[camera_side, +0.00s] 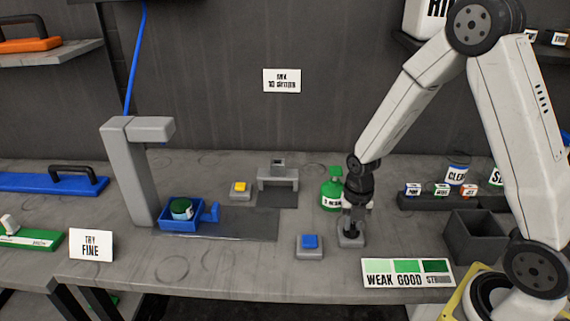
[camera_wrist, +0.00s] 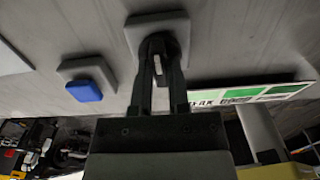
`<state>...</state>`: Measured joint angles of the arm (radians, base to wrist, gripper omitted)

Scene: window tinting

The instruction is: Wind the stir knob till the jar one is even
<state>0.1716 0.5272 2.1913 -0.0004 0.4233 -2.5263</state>
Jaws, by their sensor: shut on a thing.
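The stir knob is a dark round knob (camera_wrist: 157,46) with a white mark on a grey square base (camera_side: 351,238), at the right of the bench. My gripper (camera_side: 352,212) points down over the base. In the wrist view its two fingers (camera_wrist: 158,75) are on either side of the knob and shut on it. A small jar with dark green contents (camera_side: 181,209) sits in a blue holder (camera_side: 181,224) under the grey stand at left. It is too small to tell whether its contents are even.
A blue button (camera_side: 310,242) is left of the knob base; a yellow button (camera_side: 240,188) is farther back. A green spray bottle (camera_side: 332,190) stands close behind my gripper. A grey bin (camera_side: 478,238) is at right.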

